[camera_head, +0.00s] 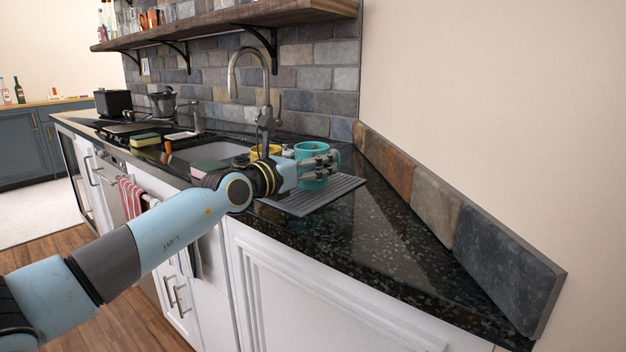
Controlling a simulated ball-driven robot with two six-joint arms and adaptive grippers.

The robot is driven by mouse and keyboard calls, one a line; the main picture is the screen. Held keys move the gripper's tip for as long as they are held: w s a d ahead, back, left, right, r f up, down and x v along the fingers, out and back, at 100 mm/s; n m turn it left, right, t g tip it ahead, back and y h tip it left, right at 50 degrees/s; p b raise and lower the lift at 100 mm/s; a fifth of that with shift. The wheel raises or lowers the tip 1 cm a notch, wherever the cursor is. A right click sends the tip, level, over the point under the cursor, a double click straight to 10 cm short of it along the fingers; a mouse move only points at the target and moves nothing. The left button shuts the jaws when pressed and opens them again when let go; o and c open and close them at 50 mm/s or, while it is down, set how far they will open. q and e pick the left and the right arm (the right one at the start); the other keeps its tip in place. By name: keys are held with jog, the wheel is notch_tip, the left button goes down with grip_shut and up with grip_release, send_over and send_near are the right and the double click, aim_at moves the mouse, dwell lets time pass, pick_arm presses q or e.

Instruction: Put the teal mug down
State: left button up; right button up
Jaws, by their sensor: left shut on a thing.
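The teal mug (313,178) is upright over the grey ribbed mat (318,198) beside the sink. My left arm comes in from the left, and my left gripper (325,165) is shut on the mug, its fingers across the mug's side. The gripper covers part of the mug. I cannot tell whether the mug's base touches the mat. My right gripper is out of view.
A yellow mug (268,152) stands just behind my gripper. The faucet (262,90) rises behind the sink (215,152). The dark counter (400,235) is clear to the right, up to a stone-tiled backsplash (436,199) on the wall.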

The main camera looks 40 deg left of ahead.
pick_arm(q)
jog(key=shift+f+b, duration=0.3)
jog(key=shift+f, duration=0.6)
jog(key=shift+r, duration=0.2)
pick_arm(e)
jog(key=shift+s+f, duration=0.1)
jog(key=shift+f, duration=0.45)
pick_arm(q)
jog(key=shift+f, duration=0.1)
jog(key=o, duration=1)
jog(key=shift+f, duration=0.1)
jog(key=o, duration=0.4)
jog(key=shift+o, duration=0.2)
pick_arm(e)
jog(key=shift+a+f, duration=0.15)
